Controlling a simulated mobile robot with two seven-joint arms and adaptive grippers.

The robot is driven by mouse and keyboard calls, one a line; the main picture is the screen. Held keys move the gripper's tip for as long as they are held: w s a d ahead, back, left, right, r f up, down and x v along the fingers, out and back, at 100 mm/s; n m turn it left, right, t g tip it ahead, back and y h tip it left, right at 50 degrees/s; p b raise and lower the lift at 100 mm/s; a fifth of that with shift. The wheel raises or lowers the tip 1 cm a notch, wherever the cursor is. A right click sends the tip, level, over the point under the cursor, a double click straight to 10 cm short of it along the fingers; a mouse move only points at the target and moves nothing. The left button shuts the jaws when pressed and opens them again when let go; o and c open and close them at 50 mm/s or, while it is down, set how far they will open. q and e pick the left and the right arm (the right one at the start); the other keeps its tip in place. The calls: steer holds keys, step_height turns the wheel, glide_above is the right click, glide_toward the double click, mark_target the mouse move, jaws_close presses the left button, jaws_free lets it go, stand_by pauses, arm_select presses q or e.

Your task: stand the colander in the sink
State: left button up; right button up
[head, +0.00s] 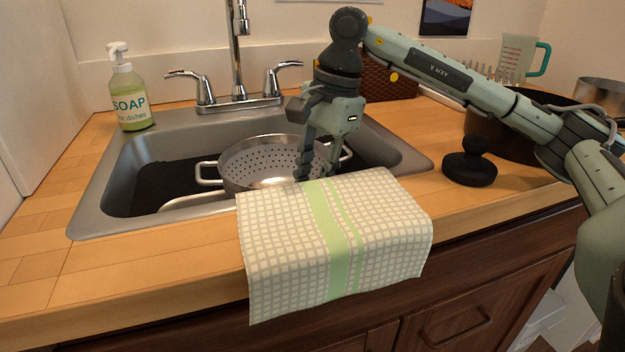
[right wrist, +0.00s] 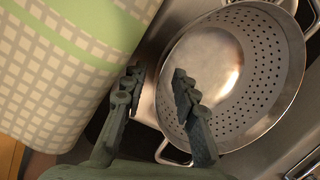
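The metal colander (head: 258,160) with two loop handles is in the grey sink (head: 85,210), its open side up and looking slightly tilted. Its underside is hidden, so I cannot tell what it rests on. My right gripper (head: 316,172) reaches down at the colander's right side. In the right wrist view my right gripper (right wrist: 157,76) has its fingers apart. One finger overlaps the bowl of the colander (right wrist: 262,75) and the other lies outside its rim; whether they touch it is unclear. My left gripper is not in view.
A checked towel (head: 385,225) hangs over the counter's front edge. A pale curved edge (head: 190,200) shows in the sink beside the colander. The faucet (head: 237,75) and soap bottle (head: 130,95) stand behind. A black stopper (head: 470,168) and dark pan (head: 510,135) are at right.

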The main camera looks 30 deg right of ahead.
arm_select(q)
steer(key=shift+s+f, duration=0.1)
